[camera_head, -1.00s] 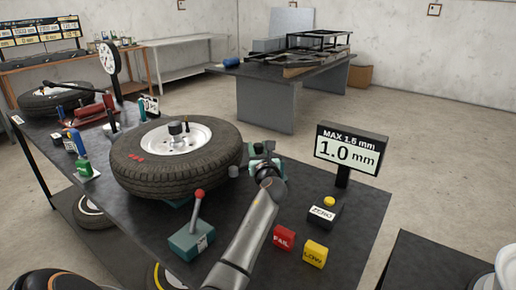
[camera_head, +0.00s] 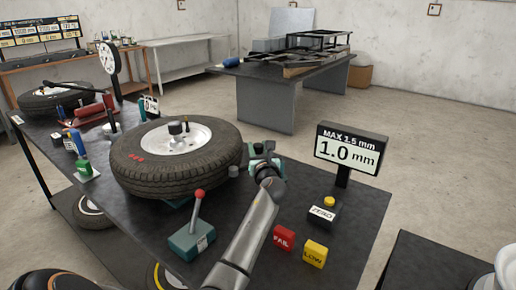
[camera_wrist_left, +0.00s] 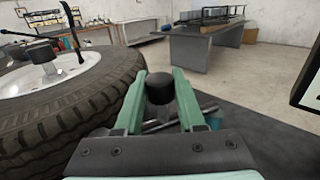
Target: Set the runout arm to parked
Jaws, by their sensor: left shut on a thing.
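My left gripper (camera_head: 264,160) is beside the right side of the mounted tyre (camera_head: 170,160). In the left wrist view its green fingers (camera_wrist_left: 160,88) are shut on a black round knob (camera_wrist_left: 159,88), which looks like the grip of the runout arm. A grey rod (camera_wrist_left: 188,118) and a teal part (camera_wrist_left: 215,121) show below and behind the fingers. In the head view the gripper hides most of the runout arm; a small grey round end (camera_head: 235,171) shows near the tyre's sidewall. The display (camera_head: 349,152) reads 1.0 mm, MAX 1.5 mm. My right gripper is not in view.
A teal box with a red-knobbed lever (camera_head: 195,229) stands in front of the tyre. A ZERO button box (camera_head: 323,214), a red FAIL block (camera_head: 283,237) and a yellow LOW block (camera_head: 314,254) sit right of my arm.

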